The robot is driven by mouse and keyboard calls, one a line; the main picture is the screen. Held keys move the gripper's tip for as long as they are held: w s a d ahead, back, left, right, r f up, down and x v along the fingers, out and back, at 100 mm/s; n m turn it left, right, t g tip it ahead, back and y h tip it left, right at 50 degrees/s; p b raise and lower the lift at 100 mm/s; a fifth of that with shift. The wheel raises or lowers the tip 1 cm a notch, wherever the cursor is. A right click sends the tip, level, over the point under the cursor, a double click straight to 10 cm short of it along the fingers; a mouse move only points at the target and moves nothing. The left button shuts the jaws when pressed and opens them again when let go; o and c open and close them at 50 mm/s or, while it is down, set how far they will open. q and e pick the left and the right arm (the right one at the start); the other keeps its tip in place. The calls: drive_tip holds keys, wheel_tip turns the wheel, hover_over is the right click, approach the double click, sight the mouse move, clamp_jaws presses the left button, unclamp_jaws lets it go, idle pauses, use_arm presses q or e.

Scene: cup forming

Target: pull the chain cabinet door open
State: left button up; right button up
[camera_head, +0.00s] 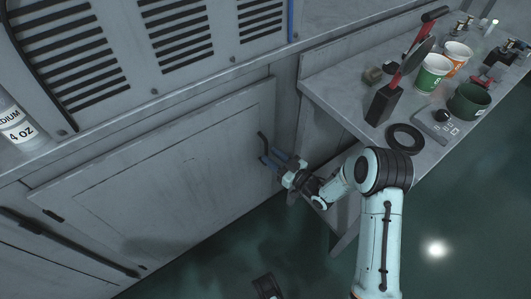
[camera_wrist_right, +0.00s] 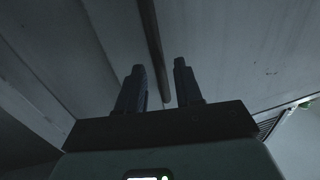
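The grey cabinet door (camera_head: 170,170) is in the head view, left of the workbench, and looks shut. Its dark upright bar handle (camera_head: 262,142) is near the door's right edge. My right gripper (camera_head: 272,158) is at the handle's lower end, with its fingers apart. In the right wrist view the dark handle bar (camera_wrist_right: 153,50) runs down to between the two open fingers (camera_wrist_right: 162,82). A gap shows on both sides of the bar, and I see no clear contact.
A workbench (camera_head: 335,88) stands right of the door, close to my right arm. Dark green floor (camera_head: 215,275) lies open below.

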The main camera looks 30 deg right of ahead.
sight(267, 153)
drive_tip(key=shift+x, duration=1.7)
clamp_jaws()
drive_tip(key=shift+s, duration=0.1)
